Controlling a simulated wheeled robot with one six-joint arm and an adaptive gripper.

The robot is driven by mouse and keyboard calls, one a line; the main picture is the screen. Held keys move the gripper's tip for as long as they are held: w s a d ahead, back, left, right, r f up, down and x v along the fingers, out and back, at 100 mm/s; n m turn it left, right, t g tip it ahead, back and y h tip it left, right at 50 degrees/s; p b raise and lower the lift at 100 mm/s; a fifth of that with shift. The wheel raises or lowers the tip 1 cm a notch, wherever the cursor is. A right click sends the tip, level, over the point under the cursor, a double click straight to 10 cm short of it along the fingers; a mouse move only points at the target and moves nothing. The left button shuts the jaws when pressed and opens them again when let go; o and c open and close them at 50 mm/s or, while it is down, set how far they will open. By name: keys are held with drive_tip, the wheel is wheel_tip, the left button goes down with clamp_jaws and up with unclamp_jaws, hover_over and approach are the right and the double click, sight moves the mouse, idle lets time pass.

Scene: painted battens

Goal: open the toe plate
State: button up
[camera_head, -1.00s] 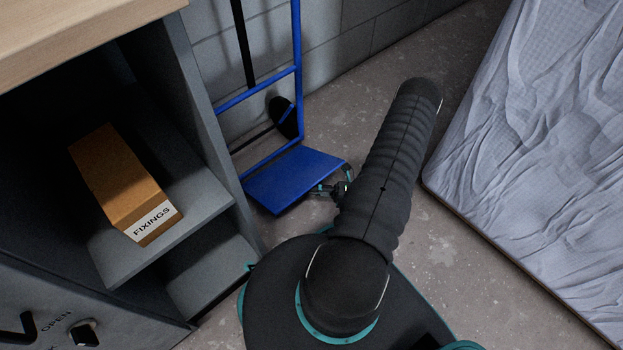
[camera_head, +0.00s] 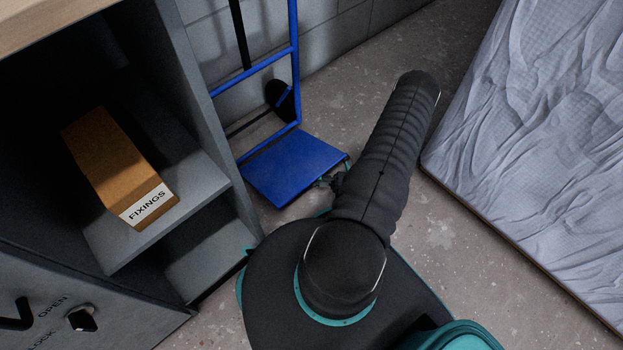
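The toe plate (camera_head: 296,168) is a flat blue plate at the foot of a blue hand truck (camera_head: 295,65) that stands against the wall. The plate sticks out from the truck's bottom bar toward me, well away from the upright frame. I cannot tell whether its front edge touches the floor. My gripper (camera_head: 338,173) is at the plate's right edge, close to or touching it. It is small and dark there, partly hidden behind my arm, so I cannot see whether its fingers are open or shut.
A grey cabinet (camera_head: 212,110) stands close on the left, with a FIXINGS box (camera_head: 118,165) on its shelf. A large panel under a pale wrinkled sheet (camera_head: 540,150) is on the right. Bare concrete floor (camera_head: 440,235) lies between them.

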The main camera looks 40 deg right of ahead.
drive_tip(key=shift+s+d+r, duration=0.1)
idle(0.3)
drive_tip(key=shift+v, duration=3.7)
